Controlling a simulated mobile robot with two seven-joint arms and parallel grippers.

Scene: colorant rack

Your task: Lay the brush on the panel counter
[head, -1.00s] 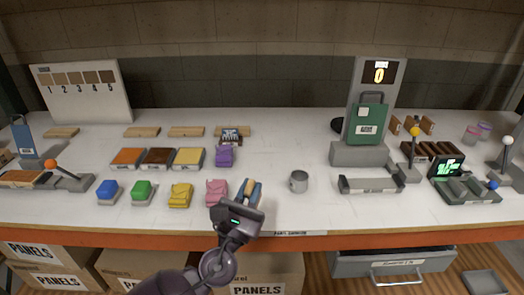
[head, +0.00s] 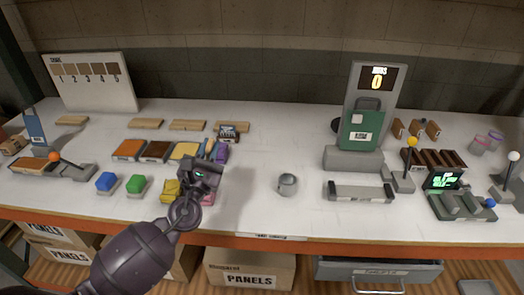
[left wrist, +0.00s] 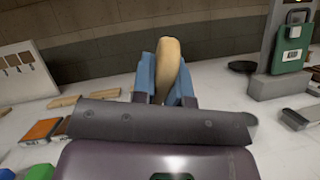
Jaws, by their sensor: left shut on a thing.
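My left gripper (head: 212,150) is in the head view above the left half of the white counter (head: 270,145), over the coloured blocks. It is shut on the brush; the left wrist view shows a tan, rounded wooden part of the brush (left wrist: 168,68) upright between the blue fingers. The brush's lower part is hidden behind the gripper body. The counter has an orange front edge with a small label. My right gripper is in neither view.
A grey cup (head: 287,184) stands right of the gripper, with bare counter around it. Blue (head: 106,182) and green (head: 136,185) blocks sit at the left front. A grey stand with a green panel (head: 360,131) and levers are on the right.

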